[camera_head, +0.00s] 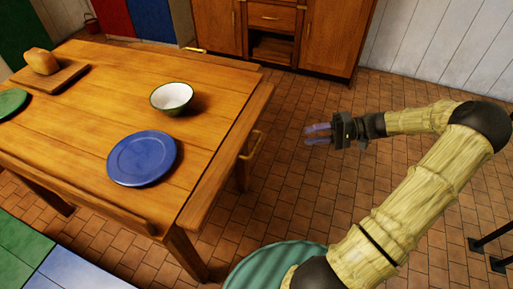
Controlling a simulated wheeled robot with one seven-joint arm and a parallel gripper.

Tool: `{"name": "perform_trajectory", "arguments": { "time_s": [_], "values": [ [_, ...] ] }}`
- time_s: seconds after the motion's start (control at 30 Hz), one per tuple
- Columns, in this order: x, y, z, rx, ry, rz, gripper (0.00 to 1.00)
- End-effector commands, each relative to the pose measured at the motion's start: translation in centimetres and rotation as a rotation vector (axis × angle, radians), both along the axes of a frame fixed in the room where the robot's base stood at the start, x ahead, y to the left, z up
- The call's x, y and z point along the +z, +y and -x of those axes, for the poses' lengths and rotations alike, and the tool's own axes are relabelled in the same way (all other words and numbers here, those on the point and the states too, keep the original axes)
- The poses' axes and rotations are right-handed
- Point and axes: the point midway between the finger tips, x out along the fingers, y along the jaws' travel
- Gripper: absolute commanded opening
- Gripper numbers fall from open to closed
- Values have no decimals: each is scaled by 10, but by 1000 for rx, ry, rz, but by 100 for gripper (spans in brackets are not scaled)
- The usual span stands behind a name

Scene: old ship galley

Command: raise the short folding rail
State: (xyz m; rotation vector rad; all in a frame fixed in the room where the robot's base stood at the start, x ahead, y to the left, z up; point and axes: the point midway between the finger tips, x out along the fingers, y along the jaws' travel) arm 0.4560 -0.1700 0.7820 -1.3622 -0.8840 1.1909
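The wooden table (90,110) fills the left of the view. Along its right, shorter edge runs a narrow wooden rail (228,152), which looks folded down outward, though its exact angle is hard to tell.
A blue plate (143,158) and a white bowl (172,97) with a green rim stand near the rail. Bread (41,61) sits on a board at the far left. Tiled floor (325,95) is clear around my gripper.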

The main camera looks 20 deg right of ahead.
Motion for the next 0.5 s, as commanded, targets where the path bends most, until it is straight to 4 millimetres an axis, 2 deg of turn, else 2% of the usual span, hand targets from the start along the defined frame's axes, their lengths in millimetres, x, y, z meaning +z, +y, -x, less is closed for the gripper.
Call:
{"name": "perform_trajectory", "arguments": {
  "time_s": [0.27, 0.5],
  "values": [
    [-1, 5, -1, 2, 3, 2, 32],
    [-7, 34, -7, 5, 5, 3, 32]
  ]
}}
